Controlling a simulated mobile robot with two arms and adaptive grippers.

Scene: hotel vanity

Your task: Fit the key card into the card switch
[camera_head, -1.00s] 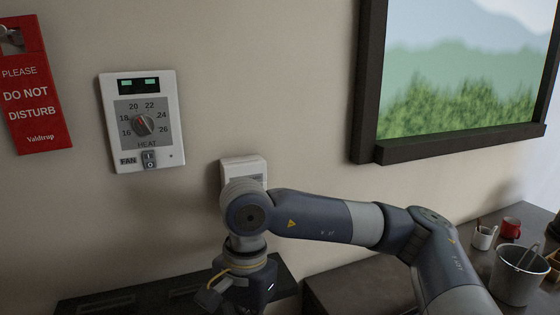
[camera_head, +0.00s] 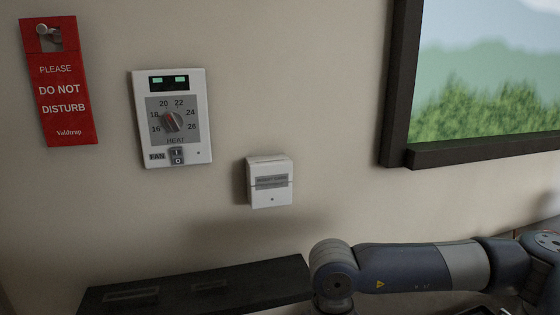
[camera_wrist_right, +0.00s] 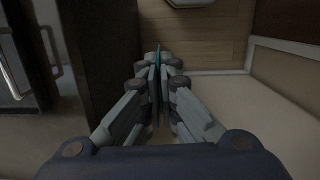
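The card switch (camera_head: 270,183) is a small white box on the wall, with a grey label band and a slot line along its top. No card shows in it. My right gripper (camera_wrist_right: 158,75) shows in the right wrist view, its fingers closed on a thin dark teal card (camera_wrist_right: 157,62), seen edge-on, which I take for the key card. In the head view my right arm comes in from the right, below and to the right of the switch, and its gripper is below the picture. My left gripper is in neither view.
A thermostat (camera_head: 172,118) and a red door hanger (camera_head: 58,82) are on the wall left of the switch. A dark ledge (camera_head: 215,283) lies below. A framed window or picture (camera_head: 478,153) is at right. The wall around the switch is clear.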

